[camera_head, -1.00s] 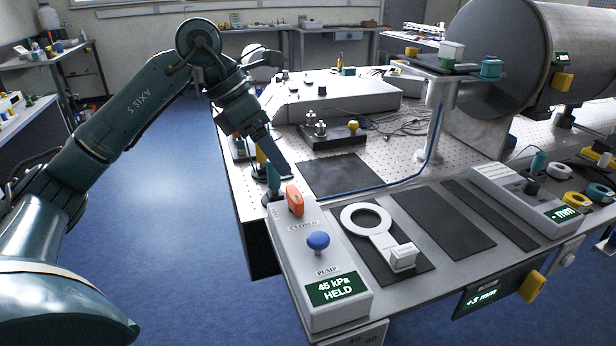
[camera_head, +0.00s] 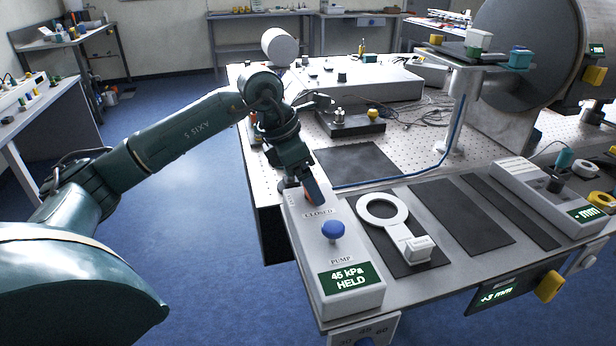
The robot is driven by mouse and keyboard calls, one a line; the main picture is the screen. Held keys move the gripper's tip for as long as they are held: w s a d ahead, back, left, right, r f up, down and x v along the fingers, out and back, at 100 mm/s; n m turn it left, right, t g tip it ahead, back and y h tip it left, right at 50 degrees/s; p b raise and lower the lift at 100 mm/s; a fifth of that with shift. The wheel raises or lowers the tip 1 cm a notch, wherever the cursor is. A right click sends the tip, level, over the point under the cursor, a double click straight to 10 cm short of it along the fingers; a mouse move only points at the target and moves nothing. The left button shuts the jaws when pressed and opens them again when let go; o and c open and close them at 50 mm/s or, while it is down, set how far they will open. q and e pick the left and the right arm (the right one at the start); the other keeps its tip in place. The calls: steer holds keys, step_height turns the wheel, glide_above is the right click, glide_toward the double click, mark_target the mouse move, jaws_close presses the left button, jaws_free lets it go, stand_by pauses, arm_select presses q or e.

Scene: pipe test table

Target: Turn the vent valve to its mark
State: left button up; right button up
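The orange vent valve handle (camera_head: 308,197) sits on the far end of the grey pump box (camera_head: 306,252), behind the CLOSED label. Only a small part of it shows, because my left gripper (camera_head: 313,194) covers it. The gripper reaches down from the far side with its fingertips at the handle. I cannot tell whether the fingers are closed on it or only beside it. The word at the far end of the valve is mostly hidden. A blue pump knob (camera_head: 332,230) stands nearer on the box. The green display (camera_head: 349,279) reads 45 kPa HELD. My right gripper is not in view.
A white ring-shaped tool (camera_head: 418,247) lies on a dark mat just right of the box. More dark mats (camera_head: 463,216) and a second grey box with a display (camera_head: 535,195) lie further right. A black block with fittings (camera_head: 350,124) stands behind.

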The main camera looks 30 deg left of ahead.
arm_select(q)
steer(key=shift+w+d+f, duration=0.1)
steer(key=shift+f, duration=0.2)
steer(key=shift+c, duration=0.5)
steer(key=c, duration=0.9)
